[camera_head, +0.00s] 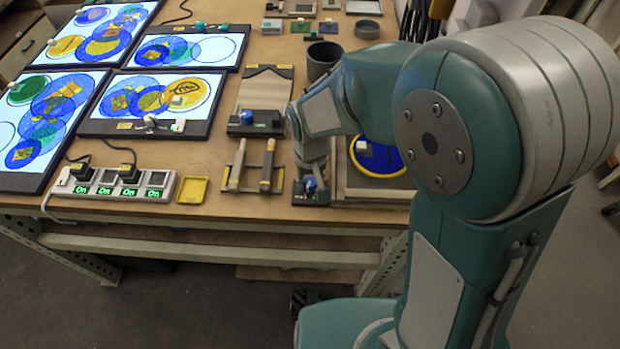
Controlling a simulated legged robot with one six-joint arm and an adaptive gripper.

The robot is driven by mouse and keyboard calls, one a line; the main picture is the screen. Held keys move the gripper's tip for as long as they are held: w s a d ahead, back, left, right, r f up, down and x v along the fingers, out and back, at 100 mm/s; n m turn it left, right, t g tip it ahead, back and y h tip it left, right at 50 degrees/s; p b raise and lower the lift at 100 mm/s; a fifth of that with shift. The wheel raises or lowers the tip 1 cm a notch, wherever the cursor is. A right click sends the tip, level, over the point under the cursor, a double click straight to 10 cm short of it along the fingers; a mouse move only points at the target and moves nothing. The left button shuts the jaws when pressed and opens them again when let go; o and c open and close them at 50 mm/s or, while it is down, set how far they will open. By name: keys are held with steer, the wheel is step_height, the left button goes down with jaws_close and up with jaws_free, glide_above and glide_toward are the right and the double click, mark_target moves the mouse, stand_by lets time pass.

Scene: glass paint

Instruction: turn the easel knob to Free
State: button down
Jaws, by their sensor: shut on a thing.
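A blue knob (310,184) sits on a small dark base (318,197) with a pale label, near the table's front edge. This base stands at the left of a grey-framed easel (372,192) that holds a yellow-rimmed blue disc (380,158). My gripper (310,176) points down at this knob and is shut on it. My arm hides part of the easel. The label and the knob's setting are too small to read.
Two tools lie on a rack (251,165) left of my gripper. A dark cup (323,60) stands behind. Lit panels (155,100) and a power strip (110,190) reading On fill the left.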

mark_target(309, 181)
steer(key=shift+f+m, duration=0.1)
steer(key=shift+m, duration=0.5)
steer(key=shift+s, duration=0.1)
steer(key=shift+c, duration=1.7)
jaws_free()
step_height(309, 181, up, 12)
steer(key=shift+a, duration=0.15)
